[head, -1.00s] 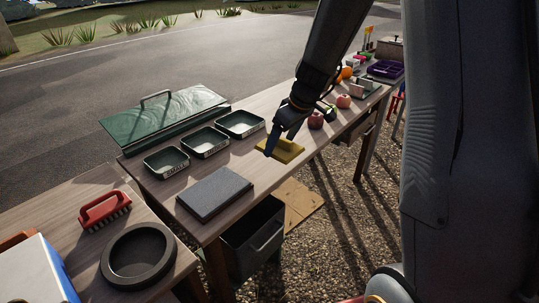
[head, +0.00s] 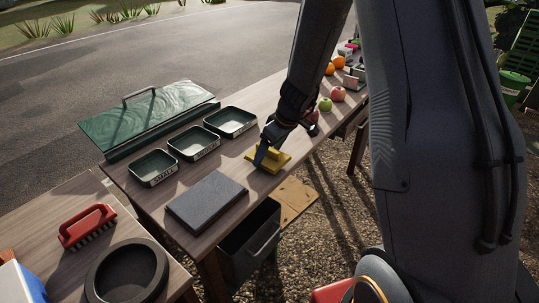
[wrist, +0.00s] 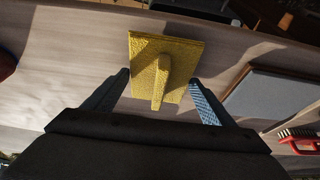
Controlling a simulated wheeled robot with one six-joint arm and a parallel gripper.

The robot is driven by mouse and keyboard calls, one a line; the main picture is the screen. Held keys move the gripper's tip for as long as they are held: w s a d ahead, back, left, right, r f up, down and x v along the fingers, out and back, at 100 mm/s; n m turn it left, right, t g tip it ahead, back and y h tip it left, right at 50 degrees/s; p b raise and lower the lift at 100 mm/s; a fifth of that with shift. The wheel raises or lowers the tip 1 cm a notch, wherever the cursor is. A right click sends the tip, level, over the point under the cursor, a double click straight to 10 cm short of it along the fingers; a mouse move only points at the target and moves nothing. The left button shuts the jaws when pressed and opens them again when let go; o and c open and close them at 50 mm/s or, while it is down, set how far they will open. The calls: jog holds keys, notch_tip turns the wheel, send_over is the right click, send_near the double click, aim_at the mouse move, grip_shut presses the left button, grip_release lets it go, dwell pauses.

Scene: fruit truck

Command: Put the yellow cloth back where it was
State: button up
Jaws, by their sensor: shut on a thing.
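The yellow cloth (head: 279,164) is a flat square with a raised ridge. In the head view it is at or just above the wooden table, right of the grey slab; I cannot tell whether it touches the wood. My gripper (head: 268,158) points down over it and is shut on it. In the wrist view the cloth (wrist: 145,50) lies between the two fingers of my gripper (wrist: 160,80), its ridge towards me. The exact contact of the fingertips is hard to see.
The grey slab (head: 206,202) lies left of the cloth. Three green trays (head: 231,123) stand behind, before a green lidded box (head: 148,125). Apples (head: 337,94) and oranges lie farther along the table. A red brush (head: 87,227) and black bowl (head: 127,272) stand front left.

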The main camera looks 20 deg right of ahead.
jog(key=shift+d+f, duration=0.1)
jog(key=shift+f, duration=0.65)
jog(key=shift+f+b, duration=0.15)
jog(key=shift+b, duration=0.15)
jog(key=o, duration=1.1)
jog(key=shift+c, duration=0.2)
jog(key=shift+r+p, duration=0.2)
jog(key=shift+p, duration=0.15)
jog(key=b+v, duration=0.1)
jog(key=v, duration=1)
jog(key=s+a+m+g+h, duration=0.1)
jog(key=s+m, duration=0.2)
jog(key=s, duration=0.7)
jog(key=s+a+f+m+g+h, duration=0.1)
jog(key=s+m, duration=0.3)
jog(key=s, duration=0.7)
jog(key=shift+s+a+f+g+h, duration=0.25)
jog(key=shift+a+g+h, duration=0.1)
jog(key=shift+g, duration=0.15)
